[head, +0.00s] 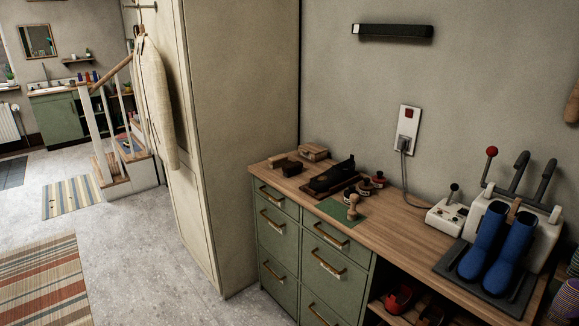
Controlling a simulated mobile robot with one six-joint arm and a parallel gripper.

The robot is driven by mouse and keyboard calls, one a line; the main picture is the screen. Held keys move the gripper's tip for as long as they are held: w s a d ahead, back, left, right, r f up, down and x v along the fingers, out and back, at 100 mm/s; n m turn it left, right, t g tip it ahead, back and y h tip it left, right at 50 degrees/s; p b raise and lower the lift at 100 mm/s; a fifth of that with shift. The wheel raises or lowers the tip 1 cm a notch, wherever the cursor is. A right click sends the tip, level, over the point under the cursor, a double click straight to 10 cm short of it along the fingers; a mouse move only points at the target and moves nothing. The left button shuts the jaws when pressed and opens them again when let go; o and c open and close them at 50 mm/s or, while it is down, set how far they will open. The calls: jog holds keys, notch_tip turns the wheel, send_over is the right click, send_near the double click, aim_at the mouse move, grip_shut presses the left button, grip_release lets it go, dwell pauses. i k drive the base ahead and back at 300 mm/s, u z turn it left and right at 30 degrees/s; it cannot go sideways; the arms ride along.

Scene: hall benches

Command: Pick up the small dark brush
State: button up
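Two small dark brush-like blocks lie close together at the left end of the wooden worktop: one (279,162) at the back left, the other (292,169) just in front and to the right. They are too small in the head view to tell bristles or which is the smaller brush. A light wooden brush or block (314,152) lies behind them, near the wall. My gripper is not in view.
On the worktop (407,216), right of the blocks, are a black shoe (334,175), several small tins (364,187) and a wooden-handled tool (353,208) on a green cloth. Blue boots (486,240) stand further right. A tall cabinet (240,130) rises left; floor (140,250) is open.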

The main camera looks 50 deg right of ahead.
aim_at(290, 169)
jog(key=z, duration=0.15)
jog(key=i, duration=1.3)
jog(key=u, duration=0.3)
